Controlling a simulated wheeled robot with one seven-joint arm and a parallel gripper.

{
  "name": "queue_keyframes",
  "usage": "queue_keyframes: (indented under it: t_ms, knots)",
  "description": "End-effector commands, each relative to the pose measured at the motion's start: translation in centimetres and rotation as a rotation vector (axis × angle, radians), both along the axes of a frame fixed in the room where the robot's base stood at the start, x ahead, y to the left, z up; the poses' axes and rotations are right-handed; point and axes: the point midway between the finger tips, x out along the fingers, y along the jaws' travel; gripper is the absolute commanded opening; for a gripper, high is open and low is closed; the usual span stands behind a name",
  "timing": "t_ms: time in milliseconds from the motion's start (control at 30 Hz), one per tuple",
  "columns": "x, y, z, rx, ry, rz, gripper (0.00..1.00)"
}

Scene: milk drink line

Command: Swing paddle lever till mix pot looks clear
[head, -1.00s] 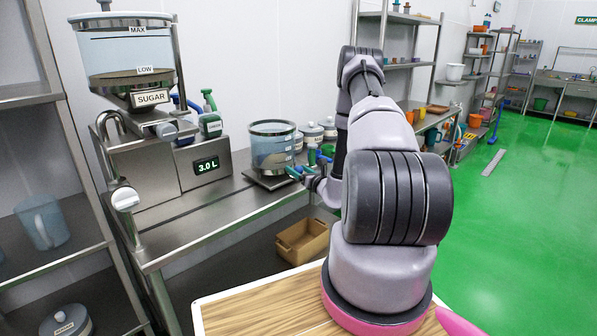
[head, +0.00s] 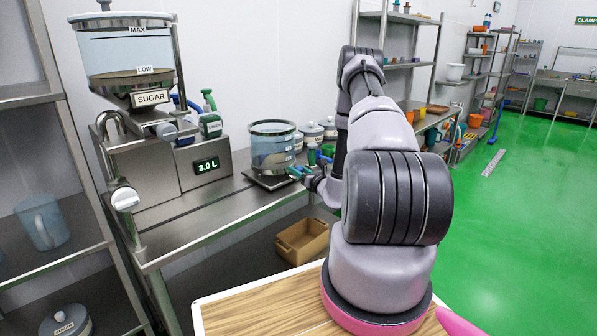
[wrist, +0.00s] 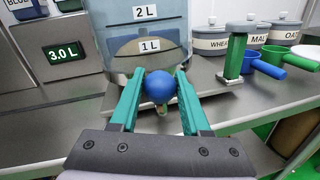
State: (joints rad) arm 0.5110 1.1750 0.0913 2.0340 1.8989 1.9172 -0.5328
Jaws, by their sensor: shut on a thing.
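The mix pot (head: 272,150) is a clear round vessel on the steel bench, with pale bluish liquid inside. In the wrist view the mix pot (wrist: 113,22) carries 2 L and 1 L labels, and a tan, mound-shaped layer shows low inside it. The paddle lever's blue ball knob (wrist: 160,86) sits in front of the pot. My gripper (wrist: 161,78) has its green fingers shut on the blue knob, one on each side. Most of the lever behind the knob is hidden. In the head view my gripper (head: 298,173) is small, at the pot's lower right.
A sugar hopper (head: 125,50) stands at the left above a display (head: 206,166) reading 3.0 L.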

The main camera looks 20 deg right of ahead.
Motion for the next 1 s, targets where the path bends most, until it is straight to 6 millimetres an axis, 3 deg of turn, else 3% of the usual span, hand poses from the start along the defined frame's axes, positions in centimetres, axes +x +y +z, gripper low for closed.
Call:
queue_keyframes:
  t_ms: [700, 1000]
  knots:
    - [-0.1, 0.0, 0.0, 0.000, 0.001, -0.004, 0.00]
    - [-0.5, 1.6, -0.1, 0.003, 0.003, -0.099, 0.00]
